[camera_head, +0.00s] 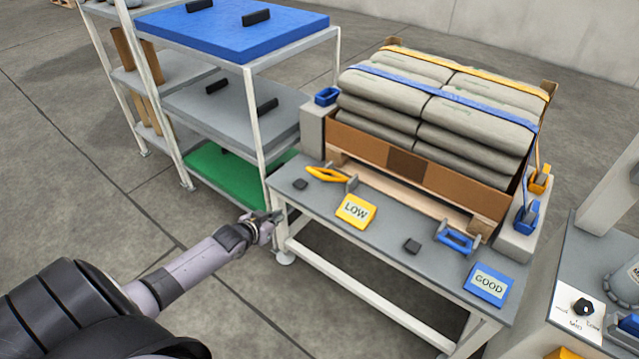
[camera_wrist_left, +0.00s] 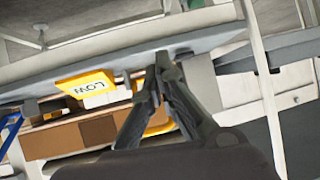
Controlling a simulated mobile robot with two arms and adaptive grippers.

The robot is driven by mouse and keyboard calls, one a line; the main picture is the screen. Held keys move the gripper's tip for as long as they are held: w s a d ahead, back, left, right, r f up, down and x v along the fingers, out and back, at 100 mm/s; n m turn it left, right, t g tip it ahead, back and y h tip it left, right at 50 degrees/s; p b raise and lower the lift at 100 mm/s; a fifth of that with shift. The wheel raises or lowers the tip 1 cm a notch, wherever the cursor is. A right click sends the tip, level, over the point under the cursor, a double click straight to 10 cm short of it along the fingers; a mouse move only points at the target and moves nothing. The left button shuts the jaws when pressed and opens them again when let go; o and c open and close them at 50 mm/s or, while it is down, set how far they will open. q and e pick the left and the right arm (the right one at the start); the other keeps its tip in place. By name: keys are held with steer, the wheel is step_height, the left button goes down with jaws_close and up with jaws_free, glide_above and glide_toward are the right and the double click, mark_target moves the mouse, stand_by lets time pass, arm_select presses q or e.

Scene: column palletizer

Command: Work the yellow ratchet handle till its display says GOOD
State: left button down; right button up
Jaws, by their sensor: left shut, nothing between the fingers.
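The yellow ratchet handle (camera_head: 327,174) lies near the left end of the grey table, beside a grey bracket. Its yellow display (camera_head: 356,211) reads LOW; it also shows upside down in the left wrist view (camera_wrist_left: 85,84). My left gripper (camera_head: 274,216) is at the table's front left edge, short of the handle and apart from it. In the left wrist view its fingers (camera_wrist_left: 160,68) are together and empty, with yellow parts partly hidden behind them. My right gripper is in neither view.
A blue ratchet handle (camera_head: 457,239) and a blue display (camera_head: 488,284) reading GOOD are at the table's right. Small dark blocks lie on the tabletop (camera_head: 385,228). Strapped sacks on a pallet (camera_head: 430,105) stand behind. A shelf rack (camera_head: 252,120) stands at the left.

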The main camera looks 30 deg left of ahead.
mark_target(316, 173)
arm_select(q)
steer(key=w+d+r+t+h+b, duration=0.1)
steer(key=w+d+r+t+b, duration=0.1)
steer(key=r, duration=0.6)
steer(key=w+d+r+m+t+h+b, duration=0.1)
steer(key=w+d+r+b, duration=0.1)
steer(key=w+r, duration=0.3)
step_height(316, 173, up, 4)
steer(key=shift+w+f+t+h, duration=0.2)
steer(key=shift+t+h, duration=0.1)
steer(key=shift+t, duration=0.1)
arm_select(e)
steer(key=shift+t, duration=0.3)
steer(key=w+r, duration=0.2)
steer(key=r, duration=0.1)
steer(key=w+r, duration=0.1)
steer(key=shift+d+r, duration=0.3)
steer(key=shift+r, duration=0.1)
arm_select(q)
steer(key=shift+w+b, duration=0.1)
steer(key=shift+b, duration=0.25)
